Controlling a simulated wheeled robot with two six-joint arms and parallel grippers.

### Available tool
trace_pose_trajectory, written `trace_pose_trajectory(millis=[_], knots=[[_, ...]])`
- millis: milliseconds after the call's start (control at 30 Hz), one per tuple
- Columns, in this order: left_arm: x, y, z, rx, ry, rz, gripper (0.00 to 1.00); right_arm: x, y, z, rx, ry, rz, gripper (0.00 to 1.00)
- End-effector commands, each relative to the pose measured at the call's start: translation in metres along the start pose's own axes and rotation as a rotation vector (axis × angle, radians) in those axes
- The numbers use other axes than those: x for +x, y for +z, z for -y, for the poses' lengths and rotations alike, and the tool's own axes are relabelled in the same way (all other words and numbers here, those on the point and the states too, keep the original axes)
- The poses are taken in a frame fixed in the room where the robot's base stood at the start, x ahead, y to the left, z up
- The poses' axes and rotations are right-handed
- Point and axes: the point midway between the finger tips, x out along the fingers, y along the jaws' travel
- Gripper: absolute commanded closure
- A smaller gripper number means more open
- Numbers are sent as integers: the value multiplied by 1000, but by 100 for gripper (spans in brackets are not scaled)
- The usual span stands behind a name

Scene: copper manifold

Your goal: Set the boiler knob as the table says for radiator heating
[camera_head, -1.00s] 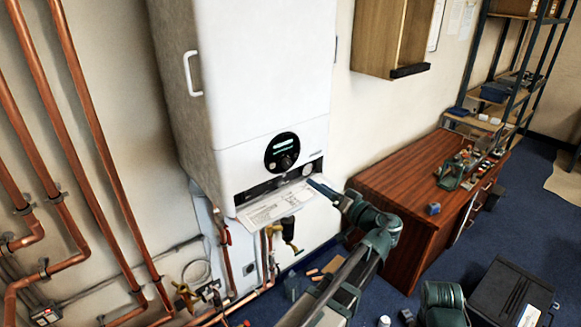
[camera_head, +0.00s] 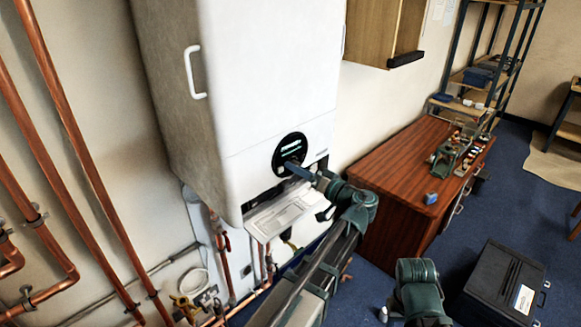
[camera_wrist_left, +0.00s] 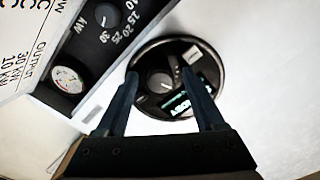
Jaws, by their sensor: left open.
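The white boiler (camera_head: 270,75) has a round black panel (camera_head: 289,148) with a lit display. A second, dark knob (camera_wrist_left: 107,16) with a kW scale sits on the recessed strip beside a pressure gauge (camera_wrist_left: 67,80). The printed table (camera_head: 282,210) is on the lowered flap; part of it shows in the wrist view (camera_wrist_left: 30,45).
Copper pipes (camera_head: 95,165) run down the left wall. Valves and pipes hang below the boiler. A wooden desk (camera_head: 405,165) with tools stands to the right, under a wall cabinet (camera_head: 382,30). A black case (camera_head: 505,283) lies on the blue floor.

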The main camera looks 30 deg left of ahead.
Motion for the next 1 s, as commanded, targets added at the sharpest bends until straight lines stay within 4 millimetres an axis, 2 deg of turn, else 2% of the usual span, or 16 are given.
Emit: trace_pose_trajectory(millis=[200, 500, 600, 1000], knots=[[0, 0, 0, 0, 0, 0, 31, 0, 0, 0, 0, 0, 0, 50], [0, 0, 0, 0, 0, 0, 85, 0, 0, 0, 0, 0, 0, 50], [0, 0, 0, 0, 0, 0, 100, 0, 0, 0, 0, 0, 0, 50], [0, 0, 0, 63, 1, 0, 100, 0, 0, 0, 0, 0, 0, 50]])
